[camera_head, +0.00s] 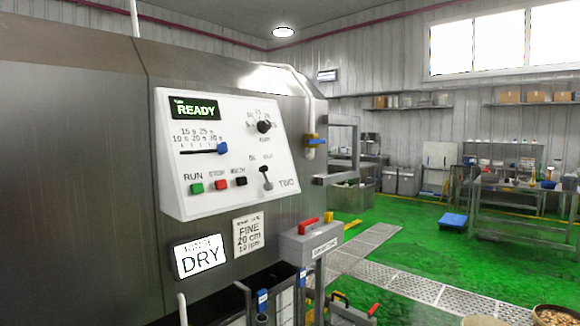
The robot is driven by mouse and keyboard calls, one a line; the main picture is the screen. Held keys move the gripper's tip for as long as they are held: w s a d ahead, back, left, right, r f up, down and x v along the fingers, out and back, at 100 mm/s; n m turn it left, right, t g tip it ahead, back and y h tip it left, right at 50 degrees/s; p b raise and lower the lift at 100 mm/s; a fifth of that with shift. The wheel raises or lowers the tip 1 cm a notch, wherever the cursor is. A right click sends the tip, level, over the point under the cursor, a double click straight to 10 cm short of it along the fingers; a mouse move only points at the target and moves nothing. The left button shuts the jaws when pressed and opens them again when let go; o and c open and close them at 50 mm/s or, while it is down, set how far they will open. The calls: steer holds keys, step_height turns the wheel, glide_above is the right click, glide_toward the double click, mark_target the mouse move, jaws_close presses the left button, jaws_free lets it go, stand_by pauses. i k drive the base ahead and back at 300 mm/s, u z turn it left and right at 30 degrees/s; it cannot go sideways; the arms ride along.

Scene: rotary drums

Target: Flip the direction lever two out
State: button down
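A white control panel (228,150) is mounted on the steel drum housing at the left. The direction lever (266,177) is at the panel's lower right, under the small labels "IN" and "OUT" and beside the mark "TWO". My gripper is not in view.
The panel also has a blue slider (222,148), a black rotary knob (264,127), and green, red and black buttons. A grey box with a red handle (308,226) stands below right. Green floor (400,250) is open to the right.

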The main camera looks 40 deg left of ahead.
mark_target(268, 186)
steer(key=i, duration=2.35)
steer(key=u, duration=2)
steer(key=i, duration=0.55)
steer(key=u, duration=2.5)
